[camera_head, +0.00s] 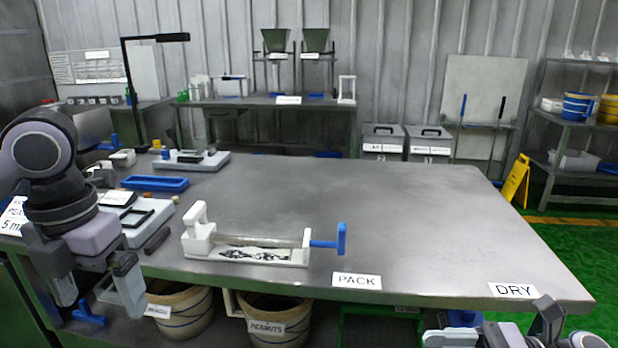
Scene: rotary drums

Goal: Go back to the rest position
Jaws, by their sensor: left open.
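My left gripper (98,284) hangs at the left front edge of the table, fingers pointing down and spread apart, with nothing held between them. My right gripper (545,318) shows only in part at the bottom right corner, below the DRY label; its jaws are not clear. A rotary drum (262,242) with white end stands, a clear tube and a blue crank handle (342,240) lies on the table, to the right of my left gripper and apart from it.
The grey table (400,215) is bare in its middle and right, with PACK (357,281) and DRY (513,290) labels at its front. A blue tray (155,183) and a white device (190,160) stand at the back left. Buckets (275,318) sit below the front edge.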

